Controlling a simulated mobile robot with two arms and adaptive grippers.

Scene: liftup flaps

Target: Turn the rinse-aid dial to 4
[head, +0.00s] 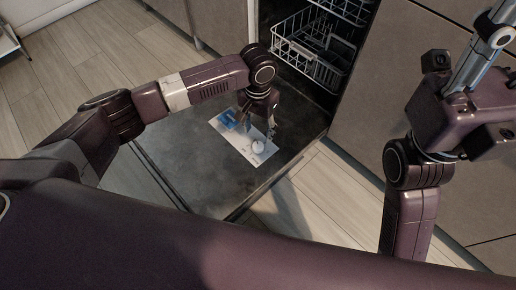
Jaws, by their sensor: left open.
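The open dishwasher door (185,170) lies flat, with its dark inner face up. A pale dispenser panel (236,140) is set in it, with a blue part (228,118) at its upper left end. A round white dial (258,147) sits near the panel's lower right end; its numbers and setting are too small to read. My left gripper (272,132) is open and points down over the panel, just above the dial in the picture. I cannot tell whether its fingers touch the dial. My right arm stands at the right, and its gripper fingers do not show.
A white wire rack (313,50) stands in the dishwasher opening behind the door. Grey cabinet fronts (385,85) rise to the right. The wooden floor (75,65) is clear at the left. A pale stand (8,40) shows at the upper left edge.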

